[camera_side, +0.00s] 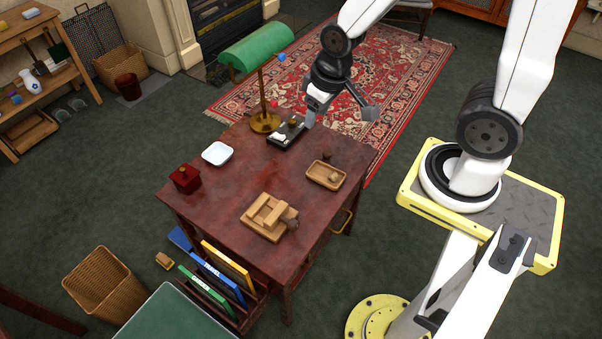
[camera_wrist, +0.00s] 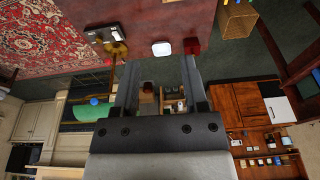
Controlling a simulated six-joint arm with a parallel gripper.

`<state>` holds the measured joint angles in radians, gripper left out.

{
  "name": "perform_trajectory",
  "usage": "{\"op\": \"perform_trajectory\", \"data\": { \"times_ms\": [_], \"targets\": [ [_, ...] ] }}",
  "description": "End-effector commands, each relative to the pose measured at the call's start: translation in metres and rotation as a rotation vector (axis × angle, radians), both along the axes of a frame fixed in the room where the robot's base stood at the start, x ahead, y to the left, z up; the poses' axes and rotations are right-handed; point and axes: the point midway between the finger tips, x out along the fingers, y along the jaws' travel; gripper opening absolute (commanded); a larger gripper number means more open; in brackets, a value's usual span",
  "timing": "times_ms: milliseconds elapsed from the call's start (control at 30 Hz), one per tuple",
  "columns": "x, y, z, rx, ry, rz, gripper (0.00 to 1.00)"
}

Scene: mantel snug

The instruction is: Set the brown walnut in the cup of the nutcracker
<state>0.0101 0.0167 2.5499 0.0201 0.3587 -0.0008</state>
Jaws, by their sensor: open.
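A small round brown object (camera_side: 333,178), probably the walnut, lies in a shallow wooden tray (camera_side: 312,178) at the table's right side. A darker small round thing (camera_side: 327,155) sits just behind that tray; I cannot tell what it is. A blocky light wood device (camera_side: 262,215), which looks like the nutcracker, stands near the table's front, with a darker piece at its right end. Its cup is not clear. My gripper (camera_side: 312,112) is above the table's back right, away from these things. The wrist view shows its two fingers (camera_wrist: 160,65) apart with nothing between them.
A brass stand (camera_side: 264,122) and a dark tray of small items (camera_side: 286,133) are at the back of the table, close to my gripper. A white dish (camera_side: 217,153) and a red box (camera_side: 185,178) are on the left. The table's middle (camera_side: 262,170) is bare.

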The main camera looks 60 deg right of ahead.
Motion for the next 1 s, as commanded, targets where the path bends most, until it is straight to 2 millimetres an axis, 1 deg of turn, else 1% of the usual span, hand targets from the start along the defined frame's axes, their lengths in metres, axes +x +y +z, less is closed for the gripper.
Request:
{"op": "perform_trajectory", "data": {
  "times_ms": [133, 167, 200, 233, 267, 667, 767, 867, 1000],
  "targets": [
    [-0.001, 0.002, 0.003, -0.012, -0.017, 0.029, 0.56],
    [-0.001, 0.002, 0.003, -0.012, -0.017, 0.03, 0.59],
    [-0.001, 0.002, 0.003, -0.012, -0.017, 0.03, 0.72],
    [-0.001, 0.002, 0.003, -0.012, -0.017, 0.029, 0.81],
    [-0.001, 0.002, 0.003, -0.012, -0.016, 0.029, 0.85],
    [0.002, 0.0, 0.002, -0.015, -0.014, 0.038, 0.85],
    [0.008, -0.003, -0.001, -0.024, -0.007, 0.064, 0.85],
    [0.018, -0.009, -0.005, -0.037, 0.001, 0.11, 0.85],
    [0.038, -0.023, -0.015, -0.064, 0.018, 0.206, 0.85]
  ]
}}
